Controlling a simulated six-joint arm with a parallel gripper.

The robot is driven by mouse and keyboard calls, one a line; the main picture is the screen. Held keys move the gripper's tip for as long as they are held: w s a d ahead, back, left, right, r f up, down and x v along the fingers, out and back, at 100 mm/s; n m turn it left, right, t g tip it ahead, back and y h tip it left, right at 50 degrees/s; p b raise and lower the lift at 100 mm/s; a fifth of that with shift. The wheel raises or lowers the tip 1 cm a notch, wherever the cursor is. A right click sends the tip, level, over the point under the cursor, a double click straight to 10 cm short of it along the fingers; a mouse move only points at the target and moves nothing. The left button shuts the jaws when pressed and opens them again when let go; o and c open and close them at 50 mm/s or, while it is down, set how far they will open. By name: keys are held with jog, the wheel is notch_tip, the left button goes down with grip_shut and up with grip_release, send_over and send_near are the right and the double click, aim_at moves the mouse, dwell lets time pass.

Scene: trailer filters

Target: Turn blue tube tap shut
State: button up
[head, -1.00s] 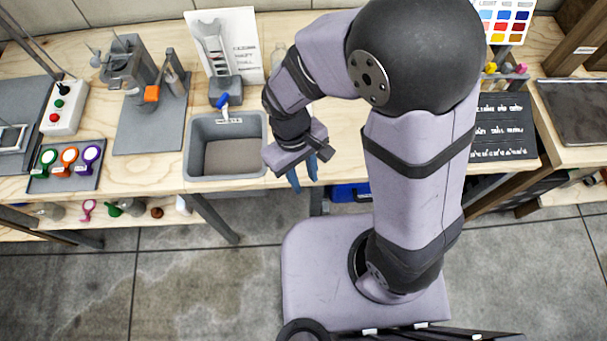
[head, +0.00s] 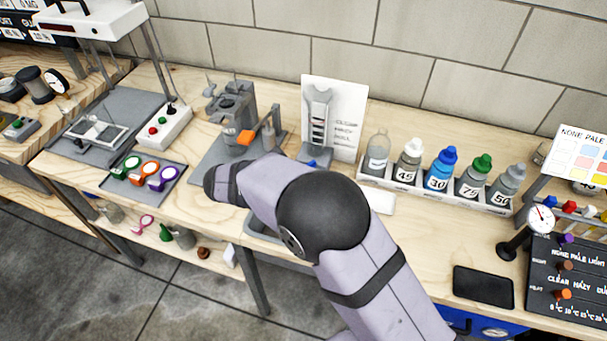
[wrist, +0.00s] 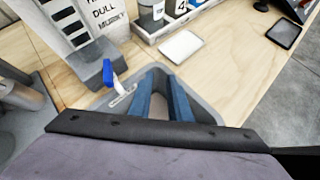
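The blue tube tap (wrist: 108,73) sits at the foot of the grey tube stand (wrist: 90,68), just left of my fingers in the wrist view. A small white tag or spout (wrist: 123,95) lies beside it, over the rim of the grey bin. In the head view the tap (head: 313,163) shows only as a bit of blue above my arm. My gripper (wrist: 163,76) has two blue fingers set apart with nothing between them. They point over the grey bin (wrist: 207,104), to the right of the tap and apart from it. The gripper is hidden behind my arm in the head view.
A white board with a tube scale (head: 333,118) stands behind the tap. A rack of numbered bottles (head: 440,190) is to the right, with a white block (head: 380,201) before it. A grey device with an orange part (head: 240,125) stands left. Bare wood lies around the black pad (head: 483,287).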

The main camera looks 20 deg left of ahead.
aim_at(308, 165)
jog(key=w+a+r+n+t+b, duration=0.15)
jog(key=a+n+t, duration=0.25)
jog(key=a, duration=0.4)
jog(key=shift+r+p+x, duration=0.2)
jog(key=shift+p+x, duration=0.3)
jog(key=shift+x, duration=1.1)
jog(key=shift+r+p+x, duration=0.15)
jog(key=shift+p+x, duration=0.3)
jog(key=shift+x, duration=1.15)
jog(key=shift+w, duration=0.15)
grip_shut()
